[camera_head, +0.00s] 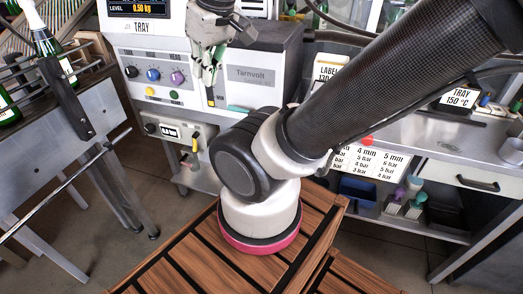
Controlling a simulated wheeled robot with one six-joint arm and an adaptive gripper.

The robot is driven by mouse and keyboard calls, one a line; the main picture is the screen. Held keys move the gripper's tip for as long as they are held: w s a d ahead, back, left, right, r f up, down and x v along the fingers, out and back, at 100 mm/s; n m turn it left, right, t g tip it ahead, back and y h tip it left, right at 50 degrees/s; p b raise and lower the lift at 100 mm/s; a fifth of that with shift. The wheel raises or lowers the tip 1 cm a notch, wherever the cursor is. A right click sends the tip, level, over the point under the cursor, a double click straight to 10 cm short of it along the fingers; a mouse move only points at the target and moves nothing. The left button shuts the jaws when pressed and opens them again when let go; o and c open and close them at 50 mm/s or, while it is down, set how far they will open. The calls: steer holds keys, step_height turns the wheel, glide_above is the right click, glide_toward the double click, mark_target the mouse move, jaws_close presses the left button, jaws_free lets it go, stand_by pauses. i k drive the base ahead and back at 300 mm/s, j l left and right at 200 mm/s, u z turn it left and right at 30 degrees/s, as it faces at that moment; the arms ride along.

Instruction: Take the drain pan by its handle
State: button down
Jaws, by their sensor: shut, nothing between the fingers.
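My gripper (210,76) hangs fingers down in front of the white Tarnvolt machine (262,76), at the top centre of the head view. Its fingers are together with nothing held. I cannot make out a drain pan with certainty. A dark bar handle (480,185) shows on a pale drawer-like front under the right counter, far to the right of my gripper; I cannot tell whether it belongs to the pan. My arm crosses the upper right and hides part of the machine and counter.
The machine has a row of knobs (153,75) and a screen reading LEVEL 0.50 kg. A metal table (60,150) with green bottles (45,42) stands at left. A steel counter (440,140) with bins below is at right. Some tiled floor (150,180) is open.

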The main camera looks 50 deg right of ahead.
mark_target(364, 194)
steer(key=z, duration=2.6)
steer(key=k+j+z, duration=0.2)
steer(key=z, duration=0.25)
steer(key=k+j+z, duration=0.3)
steer(key=z, duration=0.15)
